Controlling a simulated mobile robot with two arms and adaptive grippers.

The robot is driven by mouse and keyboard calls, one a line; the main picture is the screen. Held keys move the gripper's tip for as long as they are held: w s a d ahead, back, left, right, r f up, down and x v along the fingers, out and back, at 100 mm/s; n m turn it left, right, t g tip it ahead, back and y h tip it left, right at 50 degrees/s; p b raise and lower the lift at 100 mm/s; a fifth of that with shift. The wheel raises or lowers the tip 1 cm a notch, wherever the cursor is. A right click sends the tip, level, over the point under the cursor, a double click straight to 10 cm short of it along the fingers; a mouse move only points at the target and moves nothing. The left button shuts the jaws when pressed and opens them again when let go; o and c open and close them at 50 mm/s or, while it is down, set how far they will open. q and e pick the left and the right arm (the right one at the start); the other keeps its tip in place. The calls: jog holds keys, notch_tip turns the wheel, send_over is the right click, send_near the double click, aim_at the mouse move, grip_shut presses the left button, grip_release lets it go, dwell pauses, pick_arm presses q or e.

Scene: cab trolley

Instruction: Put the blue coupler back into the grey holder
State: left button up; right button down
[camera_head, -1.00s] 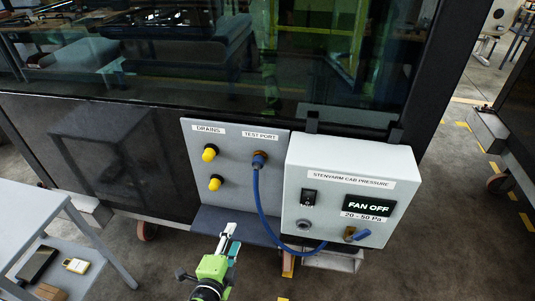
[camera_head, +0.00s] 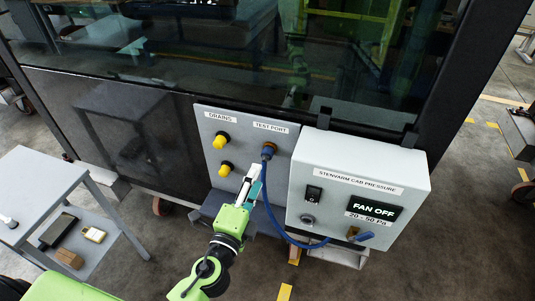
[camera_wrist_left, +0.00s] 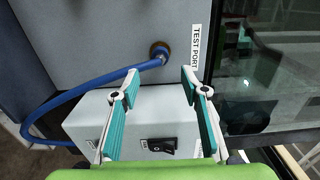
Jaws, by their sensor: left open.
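The blue coupler (camera_head: 267,151) sits on the test port of the grey panel, with a blue hose (camera_head: 266,200) hanging from it in a loop to the pressure box. In the left wrist view the coupler (camera_wrist_left: 158,55) shows beyond the fingertips, between their lines, with the hose running off to the left. My left gripper (camera_head: 252,174) is open and empty, just below the coupler and apart from it. Its two teal-padded fingers (camera_wrist_left: 160,82) show spread in the wrist view. A round grey ring (camera_head: 308,220) on the box front may be the grey holder. My right gripper is not in view.
The cab pressure box (camera_head: 340,180), with a switch (camera_head: 313,194) and a "FAN OFF" display (camera_head: 371,208), stands right of the panel (camera_head: 207,125). Two yellow drain caps (camera_head: 222,140) (camera_head: 226,169) are to the left. A grey trolley (camera_head: 35,185) stands at the left.

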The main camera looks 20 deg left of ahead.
aim_at(264, 161)
pick_arm(q)
jog(key=w+p, duration=0.1)
jog(key=w, duration=0.6)
jog(key=shift+w+d, duration=0.15)
jog(key=shift+w, duration=0.85)
dwell(0.4)
grip_shut()
jog(key=shift+s+f, duration=0.15)
jog(key=shift+s, duration=0.95)
jog(key=shift+s+r+b, duration=0.2)
jog(key=shift+s+b, duration=0.3)
jog(key=shift+s, duration=1.45)
